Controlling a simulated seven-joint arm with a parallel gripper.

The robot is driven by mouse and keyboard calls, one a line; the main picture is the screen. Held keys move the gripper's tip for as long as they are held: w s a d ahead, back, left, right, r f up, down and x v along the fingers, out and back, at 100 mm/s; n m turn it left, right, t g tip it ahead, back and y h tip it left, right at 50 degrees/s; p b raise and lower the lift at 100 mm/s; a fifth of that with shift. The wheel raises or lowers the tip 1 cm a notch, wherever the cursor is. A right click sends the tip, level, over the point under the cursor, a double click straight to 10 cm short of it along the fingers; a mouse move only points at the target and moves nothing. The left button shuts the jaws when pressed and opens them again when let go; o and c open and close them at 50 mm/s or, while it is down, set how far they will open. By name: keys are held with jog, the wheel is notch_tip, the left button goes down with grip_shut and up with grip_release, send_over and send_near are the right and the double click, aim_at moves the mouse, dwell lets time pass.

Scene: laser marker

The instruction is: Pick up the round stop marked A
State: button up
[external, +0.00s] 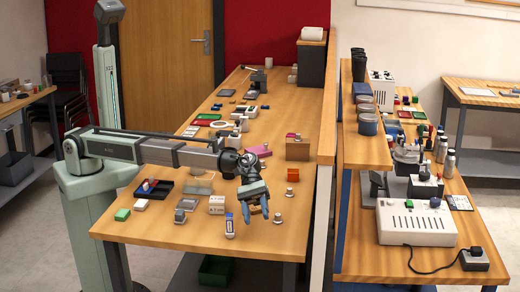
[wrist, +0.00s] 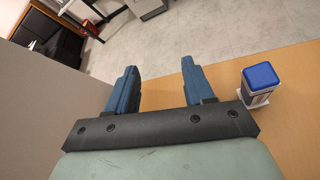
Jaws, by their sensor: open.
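Two small round metal pieces stand near the front right of the bench in the external view, one (external: 277,218) close to my gripper and one (external: 289,193) farther back. Either could be a round stop, but no letter A can be read on them. My gripper (external: 256,213) is open and empty above the front part of the bench, left of the nearer piece. In the wrist view its two blue fingers (wrist: 160,88) stand apart with nothing between them. Neither round piece shows in the wrist view.
A wooden partition (external: 322,200) borders the bench's right side.

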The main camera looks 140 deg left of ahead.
aim_at(278, 219)
jog(key=s+a+f+n, duration=0.1)
jog(key=s+a, duration=0.2)
jog(key=a, duration=0.2)
jog(key=s+a+f+n, duration=0.2)
jog(key=s+a, duration=0.2)
jog(key=a, duration=0.1)
jog(key=s+a+f+n, duration=0.1)
jog(key=s+a+f, duration=0.1)
jog(key=a, duration=0.3)
jog(key=shift+s+a+n+t, duration=0.3)
jog(key=shift+s+n, duration=0.1)
jog(key=shift+s, duration=0.3)
jog(key=shift+x, duration=2.45)
grip_shut()
